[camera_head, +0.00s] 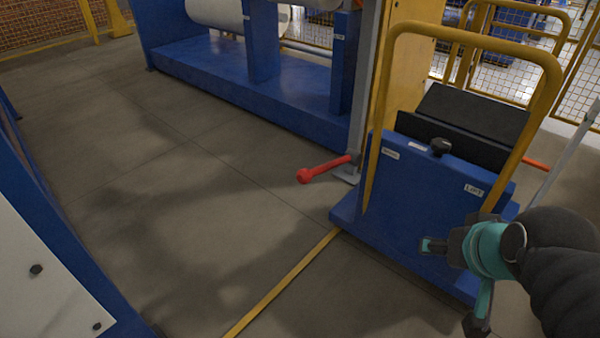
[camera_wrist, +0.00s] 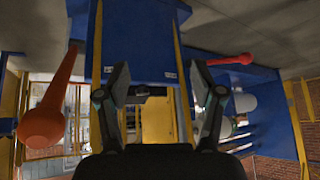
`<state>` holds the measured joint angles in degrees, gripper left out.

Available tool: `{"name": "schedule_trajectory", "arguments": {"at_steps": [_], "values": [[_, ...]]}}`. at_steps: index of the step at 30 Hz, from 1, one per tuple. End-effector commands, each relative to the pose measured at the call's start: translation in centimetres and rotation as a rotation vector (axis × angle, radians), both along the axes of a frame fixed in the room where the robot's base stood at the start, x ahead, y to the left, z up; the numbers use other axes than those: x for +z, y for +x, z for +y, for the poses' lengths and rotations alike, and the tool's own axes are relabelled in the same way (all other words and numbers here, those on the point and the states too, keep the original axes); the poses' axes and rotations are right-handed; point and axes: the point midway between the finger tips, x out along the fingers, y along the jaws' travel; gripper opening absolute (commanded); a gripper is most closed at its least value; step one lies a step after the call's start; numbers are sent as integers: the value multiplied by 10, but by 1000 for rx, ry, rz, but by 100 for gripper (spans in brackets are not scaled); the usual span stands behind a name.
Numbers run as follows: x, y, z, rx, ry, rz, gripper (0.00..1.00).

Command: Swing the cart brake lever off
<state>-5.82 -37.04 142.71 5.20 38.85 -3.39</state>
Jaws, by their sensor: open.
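The blue cart (camera_head: 420,200) with a yellow hoop handle (camera_head: 380,90) stands at the right of the head view. A red lever with a ball end (camera_head: 318,171) sticks out from its left side, roughly level; it also shows in the wrist view (camera_wrist: 232,60), at right. A second, orange-red lever (camera_head: 536,164) shows at the cart's right side and looms large at left in the wrist view (camera_wrist: 45,118). My gripper (camera_head: 453,285) is open and empty before the cart's front, apart from both levers.
A black knob (camera_head: 441,147) and a dark sloped panel (camera_head: 470,115) top the cart. A blue roller machine (camera_head: 260,80) stands behind. A white and blue panel (camera_head: 50,270) is at the near left. The floor left of the cart is clear.

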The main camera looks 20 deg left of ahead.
Motion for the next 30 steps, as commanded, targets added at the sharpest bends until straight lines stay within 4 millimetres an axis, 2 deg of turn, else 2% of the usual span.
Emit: {"name": "schedule_trajectory", "arguments": {"at_steps": [1, 6, 12, 15, 19, 24, 30], "values": [[-11, 18, 20, 47, 21, -35, 67], [-25, 76, 91, 166, 98, -211, 67], [-46, 123, 167, 221, 146, -409, 67], [-60, 137, 200, 224, 144, -505, 67], [-83, 145, 238, 213, 111, -626, 67], [-112, 141, 274, 185, 22, -781, 67], [-133, 125, 295, 158, -88, -920, 67]]}}
